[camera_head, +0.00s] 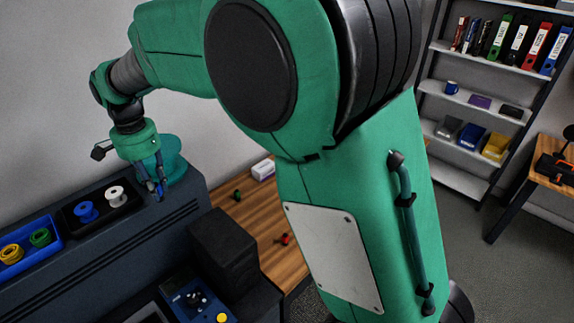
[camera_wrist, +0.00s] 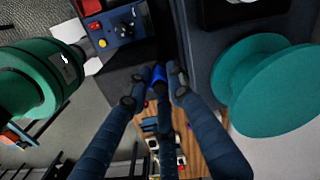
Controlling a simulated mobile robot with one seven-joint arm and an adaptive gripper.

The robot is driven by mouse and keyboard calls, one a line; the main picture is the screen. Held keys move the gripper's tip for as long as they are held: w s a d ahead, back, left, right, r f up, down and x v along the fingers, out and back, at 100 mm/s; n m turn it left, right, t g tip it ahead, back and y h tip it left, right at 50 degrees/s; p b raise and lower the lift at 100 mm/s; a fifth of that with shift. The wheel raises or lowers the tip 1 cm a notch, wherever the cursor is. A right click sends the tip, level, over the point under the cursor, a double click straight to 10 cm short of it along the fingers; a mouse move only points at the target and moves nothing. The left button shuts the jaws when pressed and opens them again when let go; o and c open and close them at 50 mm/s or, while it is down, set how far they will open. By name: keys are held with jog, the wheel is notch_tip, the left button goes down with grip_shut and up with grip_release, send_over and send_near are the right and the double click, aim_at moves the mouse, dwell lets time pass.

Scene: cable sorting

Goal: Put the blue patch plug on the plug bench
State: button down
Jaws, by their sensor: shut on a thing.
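My gripper (camera_head: 157,191) is above the dark cabinet top, in front of the teal spool. In the wrist view its dark blue fingers (camera_wrist: 153,88) are closed around a blue piece, which looks like the blue patch plug (camera_wrist: 158,76). Only part of the plug shows between the fingers, and in the head view I cannot make it out clearly. The wooden bench (camera_head: 238,212), which seems to be the plug bench, lies lower and to the right of my gripper. A green plug (camera_head: 238,195) and a red plug (camera_head: 283,239) lie on it, apart from each other.
A large teal spool (camera_head: 178,160) stands close behind my gripper. A black tray (camera_head: 70,221) with blue and white spools and a blue tray (camera_head: 58,246) with coils are at left. A black block (camera_head: 222,245) stands before the bench; a white box (camera_head: 263,169) is at its back.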

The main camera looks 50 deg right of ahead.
jog(key=w+d+m, duration=0.3)
jog(key=d+m, duration=0.1)
jog(key=d, duration=1.5)
jog(key=m+p, duration=0.1)
jog(key=m, duration=0.3)
send_over(268, 213)
jog(key=f, duration=0.1)
notch_tip(268, 213, down, 26)
jog(key=shift+s, duration=0.15)
jog(key=shift+f, duration=0.1)
jog(key=shift+f, duration=3.05)
jog(key=shift+f+b, duration=0.3)
jog(key=shift+f, duration=1.6)
jog(key=shift+f, duration=0.1)
